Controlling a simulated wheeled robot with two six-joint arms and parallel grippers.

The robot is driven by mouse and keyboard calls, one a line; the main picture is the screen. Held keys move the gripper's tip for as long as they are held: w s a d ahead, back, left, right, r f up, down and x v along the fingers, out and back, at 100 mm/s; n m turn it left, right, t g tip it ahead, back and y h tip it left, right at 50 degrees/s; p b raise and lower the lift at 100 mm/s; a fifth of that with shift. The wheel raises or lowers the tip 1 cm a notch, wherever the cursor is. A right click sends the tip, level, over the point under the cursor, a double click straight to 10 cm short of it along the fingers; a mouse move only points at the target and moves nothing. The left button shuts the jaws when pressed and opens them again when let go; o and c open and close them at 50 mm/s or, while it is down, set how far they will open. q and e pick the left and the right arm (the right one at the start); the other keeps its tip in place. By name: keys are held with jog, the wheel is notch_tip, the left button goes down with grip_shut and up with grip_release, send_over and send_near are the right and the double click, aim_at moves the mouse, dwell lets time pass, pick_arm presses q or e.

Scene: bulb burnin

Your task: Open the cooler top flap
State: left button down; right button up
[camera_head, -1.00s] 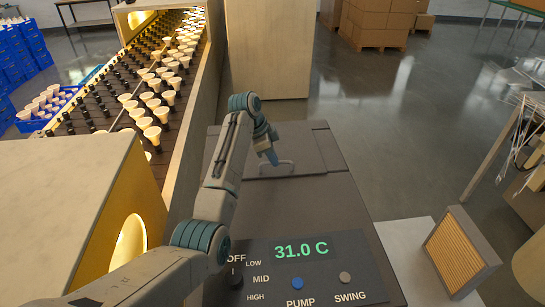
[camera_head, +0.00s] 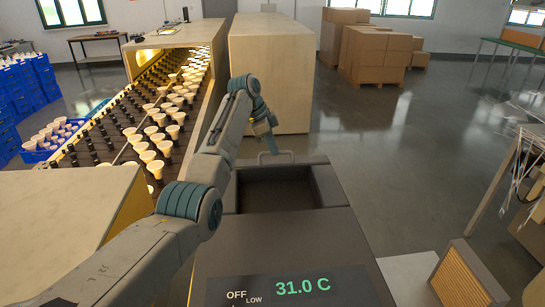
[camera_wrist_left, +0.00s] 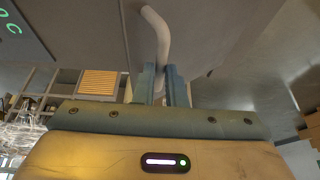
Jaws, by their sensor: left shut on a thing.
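The cooler (camera_head: 285,240) is a dark grey box in front of me, with a display reading 31.0 C. Its top has a dark, open recess (camera_head: 275,195) near the far end. The top flap (camera_wrist_left: 205,35) is lifted; in the head view it is hard to make out behind the recess. Its pale bar handle (camera_head: 264,158) shows at the recess's far edge. My left gripper (camera_head: 271,146) is at that handle, and in the left wrist view its blue fingers (camera_wrist_left: 161,82) are shut around the handle (camera_wrist_left: 158,35). My right gripper is out of view.
A sloped rack of bulbs (camera_head: 150,120) runs along the left, close to my left arm. A large pale box (camera_head: 272,70) stands beyond the cooler.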

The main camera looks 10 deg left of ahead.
pick_arm(q)
jog(key=shift+w+a+r, duration=0.15)
jog(key=shift+w+a, duration=0.1)
jog(key=shift+w, duration=0.25)
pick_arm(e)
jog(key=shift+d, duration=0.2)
pick_arm(q)
jog(key=c, duration=1.8)
grip_release()
jog(key=shift+c, duration=0.2)
jog(key=o, duration=0.3)
jog(key=shift+w, duration=0.25)
jog(key=shift+o, duration=0.3)
jog(key=shift+w+f, duration=0.35)
jog(key=shift+w, duration=0.15)
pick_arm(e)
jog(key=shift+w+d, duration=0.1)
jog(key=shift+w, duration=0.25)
pick_arm(q)
jog(key=shift+s+r, duration=0.2)
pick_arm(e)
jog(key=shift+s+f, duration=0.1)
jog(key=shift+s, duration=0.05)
